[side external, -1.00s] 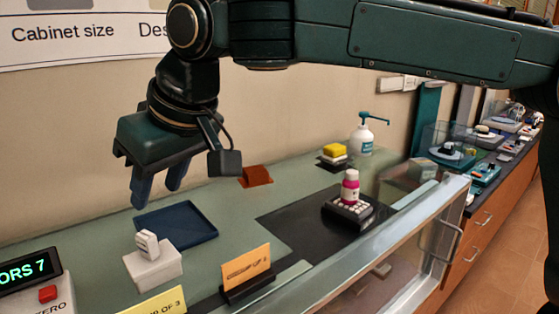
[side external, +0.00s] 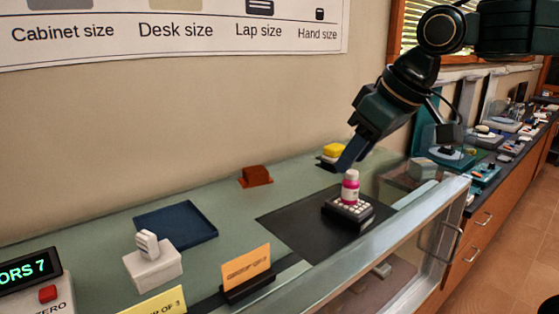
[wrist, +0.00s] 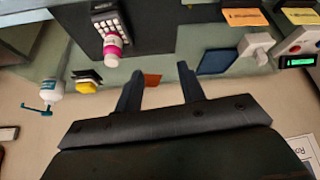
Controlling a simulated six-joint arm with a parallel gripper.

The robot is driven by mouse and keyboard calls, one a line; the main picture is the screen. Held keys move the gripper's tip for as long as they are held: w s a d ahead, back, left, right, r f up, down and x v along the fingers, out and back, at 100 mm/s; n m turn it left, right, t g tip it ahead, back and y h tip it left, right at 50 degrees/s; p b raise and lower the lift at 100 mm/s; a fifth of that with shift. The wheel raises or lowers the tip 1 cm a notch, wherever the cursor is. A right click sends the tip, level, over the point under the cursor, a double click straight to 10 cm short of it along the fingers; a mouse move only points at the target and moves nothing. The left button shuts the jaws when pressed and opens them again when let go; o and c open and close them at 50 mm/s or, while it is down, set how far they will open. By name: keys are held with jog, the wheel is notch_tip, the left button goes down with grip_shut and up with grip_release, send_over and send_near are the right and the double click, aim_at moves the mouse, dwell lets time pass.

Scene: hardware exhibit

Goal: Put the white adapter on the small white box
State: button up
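The white adapter (side external: 147,244) rests on top of the small white box (side external: 155,268) at the front left of the counter in the side view. Both also show near the top right of the wrist view, the box (wrist: 257,45) pale and partly merged with the adapter. My gripper (side external: 350,163) is in the air at the right, above and behind the pink-and-white bottle, far from the adapter. In the wrist view its two fingers (wrist: 160,82) are spread apart with nothing between them.
The pink-and-white bottle (side external: 350,188) stands on a black keypad device (side external: 350,212) on a dark mat (side external: 285,222). A blue tray (side external: 177,225), an orange-brown block (side external: 255,176), a yellow-topped stack (side external: 333,151) and an orange card (side external: 247,265) are also on the counter. The blue tray is empty.

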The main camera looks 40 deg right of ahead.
jog(key=s+d+f+m, duration=0.1)
jog(key=s+d+f, duration=0.3)
jog(key=s, duration=0.4)
jog(key=s+d+f+m, duration=0.1)
jog(key=s+d+f, duration=0.4)
jog(key=s, duration=0.3)
jog(key=shift+d+f+h, duration=0.3)
jog(key=shift+f+h, duration=0.1)
jog(key=shift+f, duration=0.15)
